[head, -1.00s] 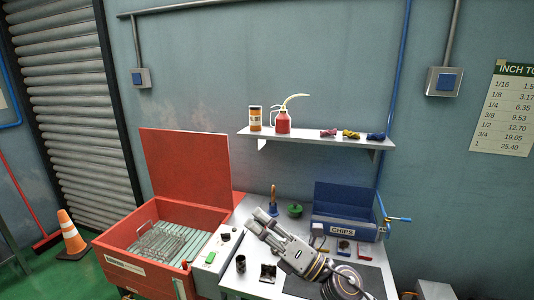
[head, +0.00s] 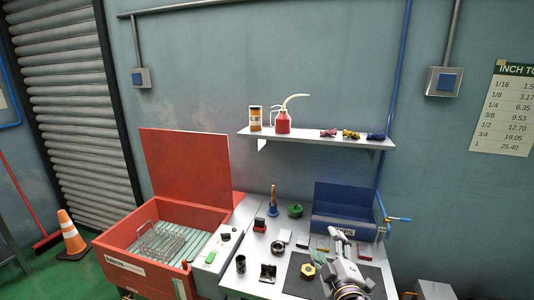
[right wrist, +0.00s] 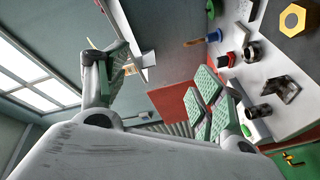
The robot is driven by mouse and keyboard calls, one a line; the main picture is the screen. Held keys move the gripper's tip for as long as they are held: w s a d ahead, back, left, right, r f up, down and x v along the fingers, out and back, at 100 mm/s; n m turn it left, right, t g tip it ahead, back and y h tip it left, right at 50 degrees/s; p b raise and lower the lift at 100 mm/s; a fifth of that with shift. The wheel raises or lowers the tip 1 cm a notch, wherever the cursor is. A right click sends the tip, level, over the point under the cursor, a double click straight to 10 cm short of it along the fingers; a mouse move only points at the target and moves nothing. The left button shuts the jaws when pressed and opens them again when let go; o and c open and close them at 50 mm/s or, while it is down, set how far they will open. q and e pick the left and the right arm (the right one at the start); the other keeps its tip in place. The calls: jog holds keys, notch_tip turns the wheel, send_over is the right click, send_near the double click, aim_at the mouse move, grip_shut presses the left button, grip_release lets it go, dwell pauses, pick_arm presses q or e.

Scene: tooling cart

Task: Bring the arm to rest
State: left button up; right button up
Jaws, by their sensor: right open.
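My right gripper (head: 343,245) is raised over the right part of the grey bench (head: 238,277), in front of the blue chips bin (head: 345,199). Its arm comes in from the bottom edge of the head view. In the right wrist view its fingers (right wrist: 165,85) stand wide apart with nothing between them. My left gripper is not in view.
A yellow hex nut (head: 308,271) lies left of my right arm. Several small parts lie on the bench. A red washer tub (head: 140,264) with a wire basket (head: 160,242) and raised lid stands left. A wall shelf (head: 310,138) holds a red oil can (head: 283,122).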

jog(key=s+d+f+m+g, duration=0.3)
jog(key=s+f+m+g, duration=0.3)
jog(key=s+f, duration=0.55)
jog(key=s+d+f+m+g, duration=0.2)
jog(key=s+f+m+g, duration=0.2)
jog(key=s+f+g, duration=0.6)
jog(key=s+f, duration=0.3)
jog(key=f, duration=1.4)
jog(key=s+f, duration=0.2)
jog(key=f, duration=1.4)
jog(key=s+d+f, duration=0.2)
jog(key=s+f, duration=0.8)
jog(key=s, duration=0.1)
jog(key=s+d+f+g+h, duration=0.1)
jog(key=s+d+f, duration=0.1)
jog(key=s+f, duration=0.9)
jog(key=shift+s+d, duration=0.15)
jog(key=shift+s, duration=0.15)
